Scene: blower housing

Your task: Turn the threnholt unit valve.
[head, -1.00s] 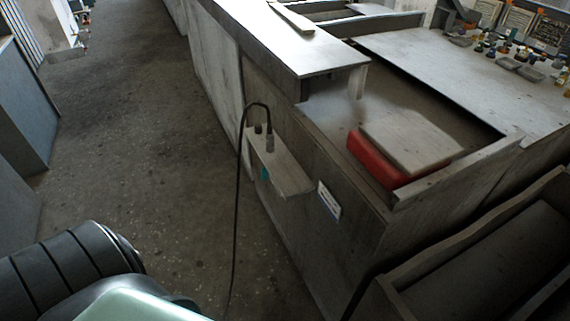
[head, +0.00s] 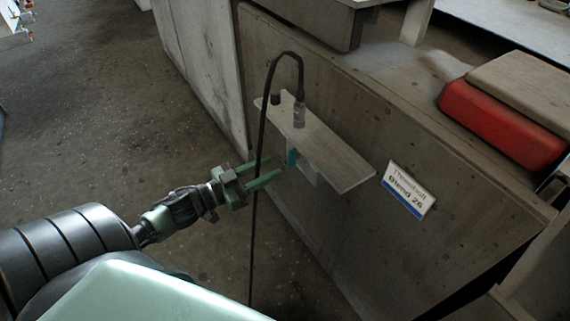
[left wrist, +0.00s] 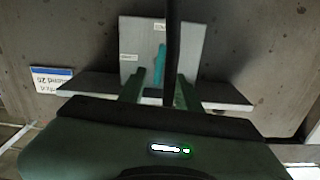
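The valve has a teal handle (head: 292,157) on a pale plate (head: 307,173) under a small shelf on the side of the concrete counter. In the left wrist view the teal handle (left wrist: 160,64) stands upright on the pale plate (left wrist: 195,45), which bears small labels. My left gripper (head: 269,168) is open, its green fingers pointing at the valve from the left. In the left wrist view the fingers (left wrist: 160,84) are apart, with the handle ahead between them. Contact cannot be told. My right gripper is not in view.
A black cable (head: 257,205) loops from a connector on the shelf (head: 335,160) and hangs close by my left gripper; it crosses the left wrist view (left wrist: 173,40). A sign (head: 409,190) reads roughly "Threnholt Blend 26". A red box (head: 500,122) sits right. Open floor lies left.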

